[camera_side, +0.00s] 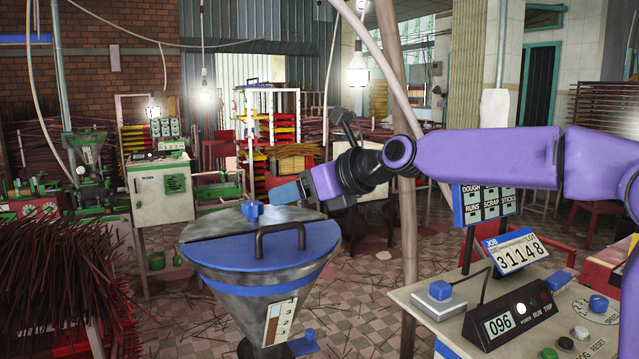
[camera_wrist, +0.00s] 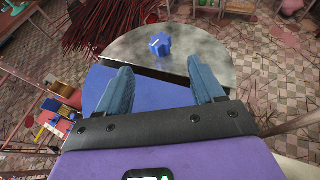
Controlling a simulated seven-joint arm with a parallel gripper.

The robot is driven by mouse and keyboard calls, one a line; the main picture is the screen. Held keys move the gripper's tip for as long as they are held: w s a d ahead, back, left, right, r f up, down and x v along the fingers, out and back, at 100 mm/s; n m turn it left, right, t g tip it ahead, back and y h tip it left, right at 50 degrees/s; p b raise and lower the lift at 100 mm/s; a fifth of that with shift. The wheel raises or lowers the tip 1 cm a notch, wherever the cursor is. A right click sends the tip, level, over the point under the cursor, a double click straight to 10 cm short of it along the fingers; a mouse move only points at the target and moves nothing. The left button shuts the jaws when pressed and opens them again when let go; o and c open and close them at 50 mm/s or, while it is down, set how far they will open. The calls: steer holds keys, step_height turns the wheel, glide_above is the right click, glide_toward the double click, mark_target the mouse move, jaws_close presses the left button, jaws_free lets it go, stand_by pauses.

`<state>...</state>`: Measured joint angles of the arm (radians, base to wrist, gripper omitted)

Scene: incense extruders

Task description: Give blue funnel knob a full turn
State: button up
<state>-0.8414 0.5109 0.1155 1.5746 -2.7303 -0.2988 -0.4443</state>
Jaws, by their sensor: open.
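The blue knob (camera_side: 253,210) stands on the grey metal half of the lid of the funnel (camera_side: 245,290). In the wrist view the knob (camera_wrist: 160,45) lies beyond my fingertips, roughly centred between them. My gripper (camera_side: 280,196) is to the right of the knob and slightly above it in the side view, with a small gap between them. In the wrist view my gripper (camera_wrist: 163,80) has its two blue-grey fingers spread wide with nothing between them. The blue half of the lid (camera_side: 290,243) carries a dark handle (camera_side: 280,238).
A control desk (camera_side: 450,330) with counters, buttons and another blue knob (camera_side: 598,304) stands at the right. A bundle of red incense sticks (camera_side: 65,270) stands at the left. A hanging bulb (camera_side: 357,72) is above my arm.

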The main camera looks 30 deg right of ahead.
mark_target(257, 203)
steer(key=shift+v, duration=2.4)
steer(key=shift+w+d+f, duration=0.15)
steer(key=shift+w+d, duration=0.1)
steer(key=shift+w, duration=0.15)
steer(key=w+d+n+g, duration=0.1)
steer(key=w+d+f+n+g+y, duration=0.1)
steer(key=w, duration=0.1)
steer(key=shift+w+d+f, duration=0.1)
steer(key=shift+d+f, duration=0.1)
steer(key=shift+d, duration=0.05)
steer(key=d+n+g+y, duration=0.1)
steer(key=w+d+n+g+y, duration=0.1)
steer(key=y, duration=0.1)
steer(key=shift+w+d+r+n, duration=0.15)
steer(key=shift+w+r+n, duration=0.05)
steer(key=shift+r+n, duration=0.15)
steer(key=shift+w+d+r+n+g+y, duration=0.1)
steer(key=shift+d+r+n+g+y, duration=0.35)
steer(key=shift+n+y, duration=0.2)
steer(key=x, duration=1.7)
steer(key=shift+w+a, duration=0.1)
steer(key=shift+w, duration=0.1)
steer(key=c, duration=1)
